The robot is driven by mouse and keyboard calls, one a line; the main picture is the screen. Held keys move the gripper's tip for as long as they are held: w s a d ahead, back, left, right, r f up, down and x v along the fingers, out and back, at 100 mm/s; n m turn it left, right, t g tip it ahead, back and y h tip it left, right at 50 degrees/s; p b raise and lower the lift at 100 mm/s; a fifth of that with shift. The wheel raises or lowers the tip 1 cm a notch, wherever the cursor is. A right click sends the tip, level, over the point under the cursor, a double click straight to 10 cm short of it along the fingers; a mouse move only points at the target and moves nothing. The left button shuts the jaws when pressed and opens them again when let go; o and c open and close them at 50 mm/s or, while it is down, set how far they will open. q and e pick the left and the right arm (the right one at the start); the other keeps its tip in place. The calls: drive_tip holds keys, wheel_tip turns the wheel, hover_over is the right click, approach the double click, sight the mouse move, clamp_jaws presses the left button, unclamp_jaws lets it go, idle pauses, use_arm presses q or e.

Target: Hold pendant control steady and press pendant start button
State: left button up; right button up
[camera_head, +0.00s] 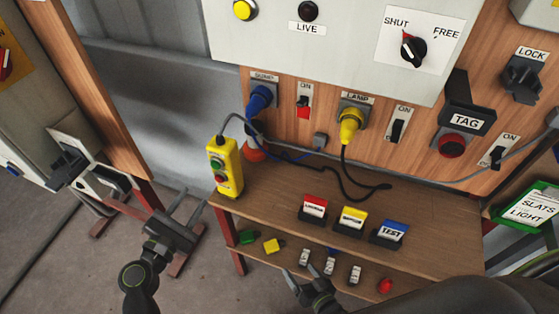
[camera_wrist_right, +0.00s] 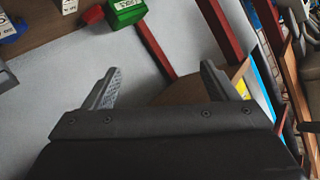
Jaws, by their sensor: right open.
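The yellow pendant control (camera_head: 229,168) stands upright at the left end of the wooden bench, with a grey cable at its top. Its face carries a green button (camera_head: 215,163) and a red button below it; I cannot read their labels. My left gripper (camera_head: 184,208) is open and empty, in front of and to the left of the pendant, apart from it. My right gripper (camera_head: 303,281) is low by the bench's lower shelf, right of the pendant and well away from it. Its fingers stand apart and empty in the right wrist view (camera_wrist_right: 160,85).
The bench (camera_head: 277,185) bears red, yellow and blue label blocks (camera_head: 352,220). Several small padlock-like items lie on the lower shelf. Blue (camera_head: 262,98) and yellow (camera_head: 349,125) plugs and switches fill the panel behind. Floor is open left of the bench.

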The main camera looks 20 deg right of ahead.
drive_tip(key=w+a+r+t+y, duration=0.45)
drive_tip(key=a+r+y, duration=0.35)
drive_tip(key=r, duration=0.5)
drive_tip(key=n+t, duration=0.2)
approach(225, 161)
drive_tip(key=d+f, duration=0.2)
drive_tip(key=w+d+r+t, duration=0.1)
drive_tip(key=w+d+r, duration=0.15)
drive_tip(key=r, duration=0.35)
drive_tip(key=w+d+r, duration=0.1)
drive_tip(key=w+r, duration=0.2)
drive_tip(key=r, duration=0.2)
drive_tip(key=s+a+r+n+g+y, duration=0.25)
drive_tip(key=n+g+y, duration=0.35)
drive_tip(key=n+g, duration=0.45)
drive_tip(key=d+f+n+g+h, duration=0.1)
drive_tip(key=d+f+g+h, duration=0.2)
drive_tip(key=d+f+h, duration=0.3)
drive_tip(key=shift+h, duration=0.5)
drive_tip(key=x, duration=1.1)
drive_tip(key=a+r+x, duration=0.1)
drive_tip(key=x, duration=0.4)
drive_tip(key=shift+s+a+f, duration=0.1)
drive_tip(key=shift+s+a, duration=0.05)
drive_tip(key=shift+a, duration=0.15)
drive_tip(key=shift+c, duration=0.3)
